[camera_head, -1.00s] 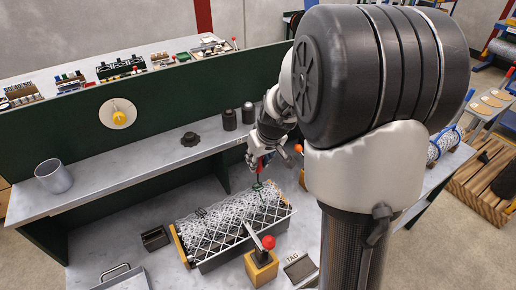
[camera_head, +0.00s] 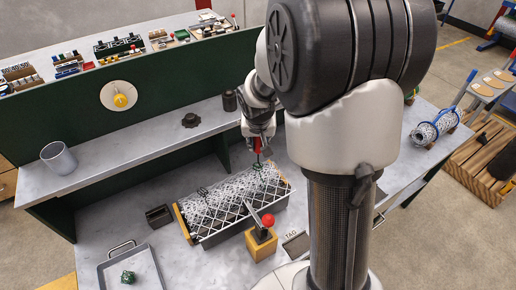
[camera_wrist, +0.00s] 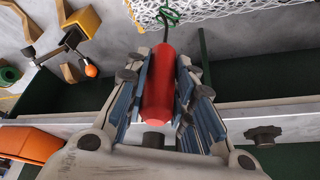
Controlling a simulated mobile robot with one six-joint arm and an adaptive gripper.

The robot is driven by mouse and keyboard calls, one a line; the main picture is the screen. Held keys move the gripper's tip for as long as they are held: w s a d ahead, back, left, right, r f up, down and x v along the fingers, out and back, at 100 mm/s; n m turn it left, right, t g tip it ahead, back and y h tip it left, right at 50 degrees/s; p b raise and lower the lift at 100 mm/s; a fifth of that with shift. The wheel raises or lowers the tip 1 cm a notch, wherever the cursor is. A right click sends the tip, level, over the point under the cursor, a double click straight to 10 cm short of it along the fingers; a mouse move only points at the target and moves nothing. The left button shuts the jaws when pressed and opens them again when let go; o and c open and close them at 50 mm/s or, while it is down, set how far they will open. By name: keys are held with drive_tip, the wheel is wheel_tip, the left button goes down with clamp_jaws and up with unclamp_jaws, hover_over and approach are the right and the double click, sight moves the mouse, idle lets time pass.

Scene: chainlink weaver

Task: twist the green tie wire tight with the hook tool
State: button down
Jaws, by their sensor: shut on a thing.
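My gripper (camera_head: 258,140) is shut on the red handle of the hook tool (camera_head: 257,149), above the right end of the chain-link mesh roll (camera_head: 215,212). In the wrist view the red handle (camera_wrist: 159,85) lies between the two fingers. Its thin dark shank reaches to the green tie wire (camera_wrist: 170,15) at the edge of the mesh. The hook's tip is at the wire, but I cannot tell whether it is caught in the loop. The green wire (camera_head: 261,167) also shows small in the head view, partly behind the tool.
A yellow block with a red knob lever (camera_head: 262,242) stands in front of the mesh. A small dark box (camera_head: 159,216) is at its left. A metal tray (camera_head: 150,262) holds a green coil (camera_head: 128,277). A grey cup (camera_head: 58,158) stands on the shelf.

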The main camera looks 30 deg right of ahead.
drive_tip(key=m+b, duration=0.1)
drive_tip(key=b, duration=0.1)
drive_tip(key=m+h+b, duration=0.1)
drive_tip(key=m+b, duration=0.1)
drive_tip(key=b, duration=0.1)
drive_tip(key=shift+f+g, duration=0.25)
drive_tip(key=shift+g, duration=0.05)
drive_tip(key=m+g+b, duration=0.1)
drive_tip(key=m+b, duration=0.2)
drive_tip(key=shift+r+h, duration=0.2)
drive_tip(key=shift+h, duration=0.2)
drive_tip(key=shift+r+n+p, duration=0.2)
drive_tip(key=shift+n+p, duration=0.15)
drive_tip(key=shift+n, duration=0.35)
drive_tip(key=shift+t, duration=0.3)
drive_tip(key=shift+r+p, duration=1.4)
drive_tip(key=shift+r, duration=0.7)
